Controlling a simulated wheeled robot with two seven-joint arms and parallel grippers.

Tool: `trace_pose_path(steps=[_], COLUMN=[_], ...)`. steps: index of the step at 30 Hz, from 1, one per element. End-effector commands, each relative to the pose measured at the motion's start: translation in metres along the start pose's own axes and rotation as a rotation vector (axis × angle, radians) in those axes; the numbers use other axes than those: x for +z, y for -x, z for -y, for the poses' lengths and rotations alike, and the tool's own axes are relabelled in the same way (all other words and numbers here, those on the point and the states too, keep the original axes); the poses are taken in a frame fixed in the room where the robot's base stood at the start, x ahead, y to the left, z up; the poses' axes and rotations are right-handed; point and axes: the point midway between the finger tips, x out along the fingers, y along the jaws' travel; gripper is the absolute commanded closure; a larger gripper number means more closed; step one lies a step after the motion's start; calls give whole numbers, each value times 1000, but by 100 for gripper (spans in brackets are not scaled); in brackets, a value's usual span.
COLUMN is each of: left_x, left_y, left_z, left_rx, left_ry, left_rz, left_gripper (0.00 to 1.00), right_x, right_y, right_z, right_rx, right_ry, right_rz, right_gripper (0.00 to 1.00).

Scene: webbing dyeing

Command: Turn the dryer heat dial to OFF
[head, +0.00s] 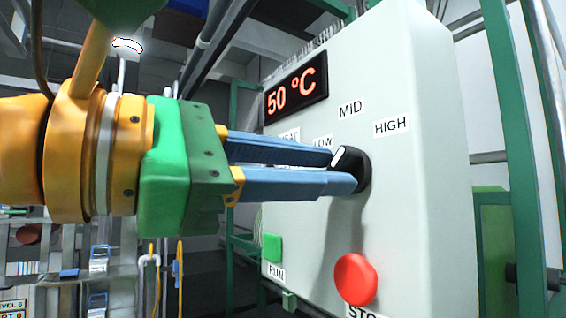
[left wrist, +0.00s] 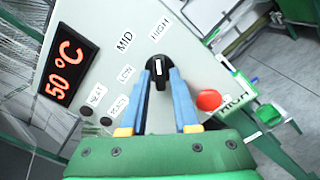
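The black heat dial (head: 362,170) sits on the front of the white dryer panel (head: 430,210). It also shows in the left wrist view (left wrist: 160,82), with a white mark on its grip bar. There the mark points up, roughly towards the HIGH label (left wrist: 160,36). My left gripper (head: 343,170) is at the dial, its two blue fingers on either side of the grip bar. In the left wrist view the fingers (left wrist: 161,73) look spread, with narrow gaps beside the bar; contact cannot be told. The OFF label is not clearly readable. My right gripper is not in view.
A red display (head: 297,88) reads 50 °C. MID (head: 350,109) and LOW (head: 322,142) labels are near the dial. A green RUN button (head: 272,248) and a red stop button (head: 355,279) sit below my fingers. Green frame posts (head: 515,150) stand to the right.

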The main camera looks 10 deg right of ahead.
Motion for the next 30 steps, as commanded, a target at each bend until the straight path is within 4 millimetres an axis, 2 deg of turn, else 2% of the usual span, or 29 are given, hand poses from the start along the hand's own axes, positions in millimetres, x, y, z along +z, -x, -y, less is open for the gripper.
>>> trace_pose_path(steps=[1,3,17,30], left_x=[0,0,0,0], left_y=[0,0,0,1], left_z=[0,0,0,0], left_rx=[0,0,1,2], left_ry=[0,0,63,429], left_rz=[0,0,0,1], left_gripper=[88,100,100,100], right_x=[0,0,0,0], right_y=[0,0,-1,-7], right_z=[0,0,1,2], right_rx=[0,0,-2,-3], right_ry=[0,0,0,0], right_rz=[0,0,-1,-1], right_gripper=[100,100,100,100])
